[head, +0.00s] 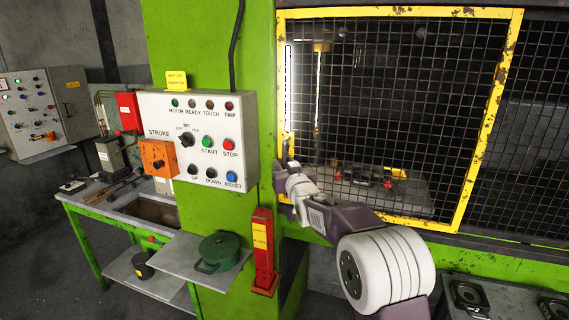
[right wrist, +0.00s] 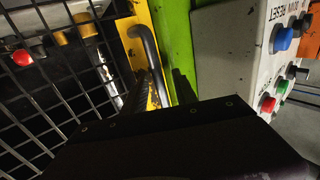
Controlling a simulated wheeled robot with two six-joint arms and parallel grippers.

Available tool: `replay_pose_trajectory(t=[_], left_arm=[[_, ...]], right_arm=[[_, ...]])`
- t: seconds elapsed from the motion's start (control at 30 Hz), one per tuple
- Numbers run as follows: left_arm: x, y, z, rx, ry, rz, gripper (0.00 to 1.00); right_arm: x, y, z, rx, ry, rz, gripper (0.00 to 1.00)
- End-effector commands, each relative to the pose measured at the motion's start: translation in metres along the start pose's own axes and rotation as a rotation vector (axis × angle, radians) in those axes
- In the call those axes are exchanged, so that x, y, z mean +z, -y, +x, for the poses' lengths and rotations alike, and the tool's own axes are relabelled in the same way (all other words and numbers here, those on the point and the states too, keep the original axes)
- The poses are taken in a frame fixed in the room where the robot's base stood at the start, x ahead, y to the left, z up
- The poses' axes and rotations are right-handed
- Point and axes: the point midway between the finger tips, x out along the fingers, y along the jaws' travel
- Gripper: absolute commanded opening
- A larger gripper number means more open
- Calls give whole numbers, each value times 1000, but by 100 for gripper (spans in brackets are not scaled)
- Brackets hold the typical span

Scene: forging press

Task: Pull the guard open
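The guard is a black mesh panel in a worn yellow frame (head: 492,120) on the front of the green press, and it looks shut. A grey bent handle (right wrist: 148,52) stands on the yellow left-hand stile (right wrist: 128,40) of the guard in the right wrist view. My right gripper (head: 288,160) is at this left edge of the guard. In the right wrist view its two dark fingers (right wrist: 166,92) are apart, with the lower part of the handle between them. A gap shows beside the handle; contact with the other finger is unclear. My left gripper is out of view.
A control box (head: 198,135) with buttons sits just left of the guard; it also shows in the wrist view (right wrist: 235,50). Below are a red post (head: 263,245) and a green pot (head: 220,250) on a shelf. A workbench (head: 100,205) stands at left.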

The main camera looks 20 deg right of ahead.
Motion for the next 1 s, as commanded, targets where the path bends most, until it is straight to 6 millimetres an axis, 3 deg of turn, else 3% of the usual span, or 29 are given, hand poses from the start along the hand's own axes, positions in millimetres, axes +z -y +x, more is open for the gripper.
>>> replay_pose_trajectory(t=[0.07,0.17,1.0], left_arm=[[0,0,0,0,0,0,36],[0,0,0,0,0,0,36],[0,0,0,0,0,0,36]], right_arm=[[0,0,0,0,0,0,29],[0,0,0,0,0,0,1],[1,0,0,0,2,0,0]])
